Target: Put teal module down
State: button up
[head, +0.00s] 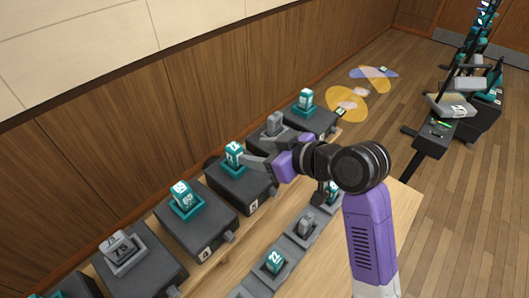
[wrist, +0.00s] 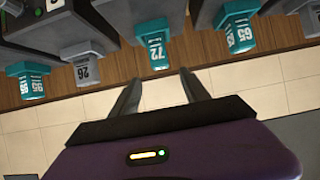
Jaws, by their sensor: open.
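A teal module (head: 234,155) stands upright in a teal-rimmed socket on a dark box in the back row. It appears to be the one marked 72 in the wrist view (wrist: 153,45), just beyond the fingertips. My gripper (head: 257,155) is open and empty, just to the right of this module, and the two look apart. In the wrist view, the open fingers (wrist: 160,78) point toward the module with a gap between. Other teal modules stand on the neighbouring boxes, one marked 65 (wrist: 238,35) and one at the far end (head: 305,97).
Grey modules stand on two boxes, one marked 26 (wrist: 84,68) and one at the near left (head: 121,250). A lower front row holds a teal module (head: 273,262) and a grey one (head: 306,224). A wood wall runs close behind the boxes.

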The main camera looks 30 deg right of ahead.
jog(key=shift+v, duration=1.1)
jog(key=shift+f, duration=0.1)
jog(key=s+a+f+m+t+h, duration=0.1)
jog(key=s+f+m+h, duration=0.25)
jog(key=s+f, duration=1)
jog(key=s+a+r+t, duration=0.1)
jog(key=s+r, duration=0.2)
jog(key=s, duration=0.7)
jog(key=s+a+r+t, duration=0.1)
jog(key=s+r, duration=0.2)
jog(key=s, duration=0.7)
jog(key=shift+r, duration=0.3)
jog(key=shift+a, duration=0.15)
jog(key=shift+c, duration=0.2)
